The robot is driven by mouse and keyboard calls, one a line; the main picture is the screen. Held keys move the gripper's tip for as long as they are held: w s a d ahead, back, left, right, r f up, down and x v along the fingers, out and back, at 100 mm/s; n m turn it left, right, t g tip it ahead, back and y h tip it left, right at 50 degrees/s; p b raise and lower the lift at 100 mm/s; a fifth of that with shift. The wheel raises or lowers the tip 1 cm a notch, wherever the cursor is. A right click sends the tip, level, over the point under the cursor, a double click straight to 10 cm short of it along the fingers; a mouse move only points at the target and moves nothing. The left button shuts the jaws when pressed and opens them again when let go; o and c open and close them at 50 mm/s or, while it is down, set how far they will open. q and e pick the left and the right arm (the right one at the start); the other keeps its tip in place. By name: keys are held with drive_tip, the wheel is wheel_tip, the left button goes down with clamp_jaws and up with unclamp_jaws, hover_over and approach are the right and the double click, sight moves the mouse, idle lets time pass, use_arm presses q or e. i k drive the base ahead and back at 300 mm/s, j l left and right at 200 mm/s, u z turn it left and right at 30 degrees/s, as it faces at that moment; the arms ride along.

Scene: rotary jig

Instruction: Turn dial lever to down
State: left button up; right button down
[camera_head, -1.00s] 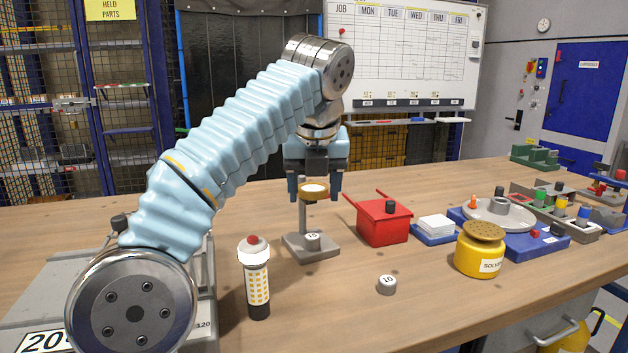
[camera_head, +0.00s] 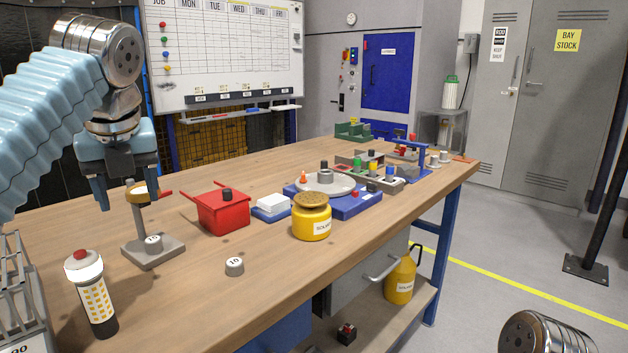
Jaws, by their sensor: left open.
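A blue base (camera_head: 352,208) on the right half of the bench carries a round pale grey dial plate (camera_head: 340,188). An orange cone-shaped peg (camera_head: 303,177) and a grey ring-like piece (camera_head: 325,177) stand on the plate, with a dark knob (camera_head: 324,164) by the ring. I cannot tell which part is the lever or which way it points. My left gripper (camera_head: 127,194) is open and points down at the left, by a small stand (camera_head: 150,252) with a brass ring, well apart from the dial. My right gripper is out of view.
A red box with handles (camera_head: 222,212), a blue tray with white blocks (camera_head: 271,208) and a yellow solvent pot (camera_head: 311,222) stand between my left gripper and the dial. The bench front is mostly clear.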

sight(167, 192)
drive_tip(key=k, duration=1.4)
